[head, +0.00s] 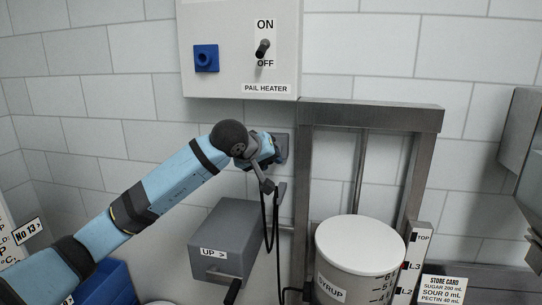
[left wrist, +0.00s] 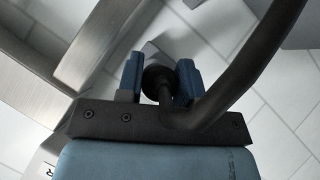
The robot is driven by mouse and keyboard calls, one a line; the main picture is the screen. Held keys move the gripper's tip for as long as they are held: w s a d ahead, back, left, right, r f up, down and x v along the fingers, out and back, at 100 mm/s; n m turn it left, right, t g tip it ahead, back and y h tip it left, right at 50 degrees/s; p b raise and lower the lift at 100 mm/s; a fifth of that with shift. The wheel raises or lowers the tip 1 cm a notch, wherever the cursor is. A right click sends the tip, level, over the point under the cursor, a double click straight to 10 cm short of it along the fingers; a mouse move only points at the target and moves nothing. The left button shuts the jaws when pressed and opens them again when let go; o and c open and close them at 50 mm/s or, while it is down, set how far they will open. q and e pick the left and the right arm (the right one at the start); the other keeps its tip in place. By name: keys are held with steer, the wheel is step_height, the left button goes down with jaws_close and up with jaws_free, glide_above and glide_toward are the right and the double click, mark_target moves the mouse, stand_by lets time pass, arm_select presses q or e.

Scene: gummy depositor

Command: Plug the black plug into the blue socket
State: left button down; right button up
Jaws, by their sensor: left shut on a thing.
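The blue socket (head: 206,58) is on the left of the pail heater's front panel (head: 240,85), beside an ON/OFF switch. My left gripper (head: 272,149) is below that panel, to the right of and lower than the socket. It is shut on the black plug (left wrist: 158,80), which shows between the blue fingers in the left wrist view. In the head view the plug is mostly hidden by the gripper. A grey block (head: 284,149) on the wall is right behind the fingertips; I cannot tell whether the plug touches it. My right gripper is out of view.
A black cable (head: 265,225) hangs below my gripper. A grey box marked UP (head: 222,240) stands under it. A metal frame (head: 305,170) and a lidded syrup pail (head: 355,270) are to the right. Bare wall lies between gripper and panel.

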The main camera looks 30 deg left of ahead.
arm_select(q)
steer(key=s+d+b, duration=0.2)
steer(key=s, duration=0.5)
steer(key=shift+s, duration=0.2)
stand_by(0.5)
